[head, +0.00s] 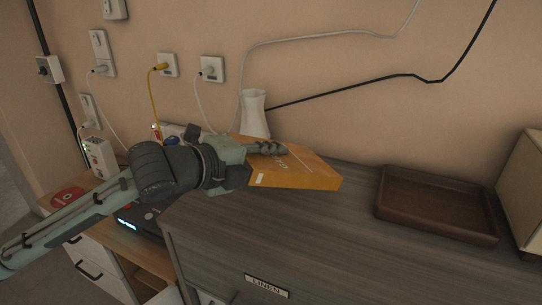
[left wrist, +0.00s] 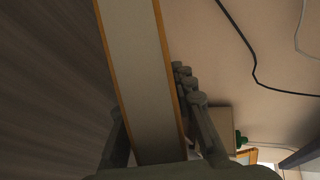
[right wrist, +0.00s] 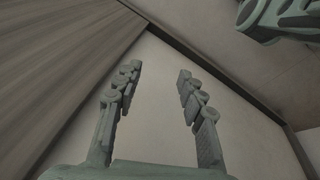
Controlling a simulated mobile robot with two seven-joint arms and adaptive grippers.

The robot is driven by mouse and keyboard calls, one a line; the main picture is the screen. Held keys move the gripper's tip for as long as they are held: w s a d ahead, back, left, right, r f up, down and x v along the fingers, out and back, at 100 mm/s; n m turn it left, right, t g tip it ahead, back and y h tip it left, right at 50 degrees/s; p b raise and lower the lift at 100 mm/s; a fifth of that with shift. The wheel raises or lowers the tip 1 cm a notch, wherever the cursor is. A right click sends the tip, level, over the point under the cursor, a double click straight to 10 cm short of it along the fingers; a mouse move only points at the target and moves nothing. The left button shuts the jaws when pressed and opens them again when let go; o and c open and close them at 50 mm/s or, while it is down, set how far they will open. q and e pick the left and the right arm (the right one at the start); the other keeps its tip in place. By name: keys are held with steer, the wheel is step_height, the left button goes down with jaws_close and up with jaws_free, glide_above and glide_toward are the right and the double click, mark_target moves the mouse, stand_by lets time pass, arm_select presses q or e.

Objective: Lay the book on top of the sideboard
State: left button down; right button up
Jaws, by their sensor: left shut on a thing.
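The orange book (head: 300,170) is at the left part of the sideboard top (head: 330,235) in the head view. My left gripper (head: 262,160) is shut on it, with fingers on its two faces. In the left wrist view the book (left wrist: 140,70) shows its pale page edge between orange covers, and the left gripper (left wrist: 155,115) has a finger on each side. Whether the book touches the sideboard top is hard to tell. My right gripper (right wrist: 155,95) is open and empty in the right wrist view, facing a pale panel.
A brown wooden tray (head: 437,203) sits on the sideboard to the right, with a beige box (head: 522,190) beside it. A white vase (head: 254,115) stands behind the book. Cables run along the wall. The sideboard top before the tray is clear.

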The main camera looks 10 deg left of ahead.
arm_select(q)
steer(key=shift+f, duration=0.4)
steer(key=shift+f+b, duration=0.55)
steer(key=shift+f, duration=0.2)
steer(key=shift+f+b, duration=0.35)
steer(key=shift+f, duration=0.6)
arm_select(e)
steer(key=shift+w+a+r, duration=0.1)
steer(key=shift+w+r, duration=0.25)
steer(key=shift+r, duration=0.6)
steer(key=shift+w+r, duration=0.3)
steer(key=shift+r, duration=0.6)
steer(key=shift+w+a+r, duration=0.1)
steer(key=shift+w+r, duration=0.25)
steer(key=shift+r, duration=0.6)
